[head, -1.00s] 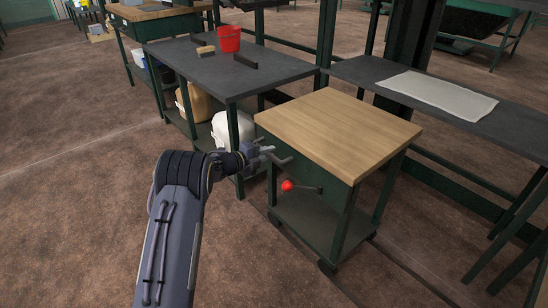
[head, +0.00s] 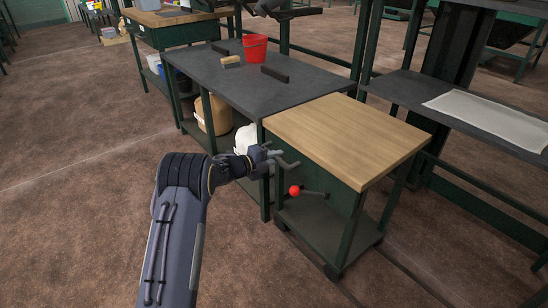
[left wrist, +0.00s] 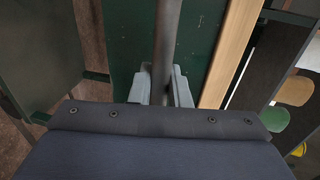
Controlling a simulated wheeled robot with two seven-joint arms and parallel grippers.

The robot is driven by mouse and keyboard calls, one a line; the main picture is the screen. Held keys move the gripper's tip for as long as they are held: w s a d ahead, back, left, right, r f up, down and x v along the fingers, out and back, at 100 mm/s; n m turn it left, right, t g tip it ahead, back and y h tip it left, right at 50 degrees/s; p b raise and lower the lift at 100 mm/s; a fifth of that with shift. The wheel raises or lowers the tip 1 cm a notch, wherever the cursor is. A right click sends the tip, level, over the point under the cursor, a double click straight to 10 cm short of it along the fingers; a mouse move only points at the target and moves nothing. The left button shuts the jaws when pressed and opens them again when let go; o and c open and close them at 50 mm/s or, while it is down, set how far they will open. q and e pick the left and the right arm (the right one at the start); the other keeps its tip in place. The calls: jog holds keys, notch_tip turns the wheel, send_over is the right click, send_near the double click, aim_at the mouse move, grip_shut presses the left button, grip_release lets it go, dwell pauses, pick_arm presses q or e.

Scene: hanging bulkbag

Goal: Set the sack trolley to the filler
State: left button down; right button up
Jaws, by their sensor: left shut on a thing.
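The sack trolley (head: 345,138) is a green wheeled cart with a wooden top, a lower shelf and a red-knobbed lever (head: 296,190) on its end panel. My left gripper (head: 275,160) is at the trolley's handle, shut on its grey bar. In the left wrist view the fingers (left wrist: 163,88) close around the upright-looking handle bar (left wrist: 167,40), with the green panel behind. The trolley's far end is close to the dark bench (head: 225,80); I cannot tell if they touch. I cannot clearly identify the filler. My right gripper is not in view.
The bench carries a red bucket (head: 255,47), a brush (head: 231,61) and dark bars; sacks (head: 213,115) sit below. A dark shelf with a white cloth (head: 490,119) stands right of the trolley. The brown floor at left is clear.

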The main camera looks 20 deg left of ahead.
pick_arm(q)
jog(key=shift+w+a+r, duration=0.1)
jog(key=shift+w+a, duration=0.05)
jog(key=shift+a, duration=0.15)
jog(key=c, duration=1.4)
grip_release()
jog(key=shift+d, duration=0.1)
jog(key=p+v, duration=0.2)
jog(key=v, duration=0.5)
jog(key=shift+s+a, duration=0.25)
jog(key=shift+s, duration=0.05)
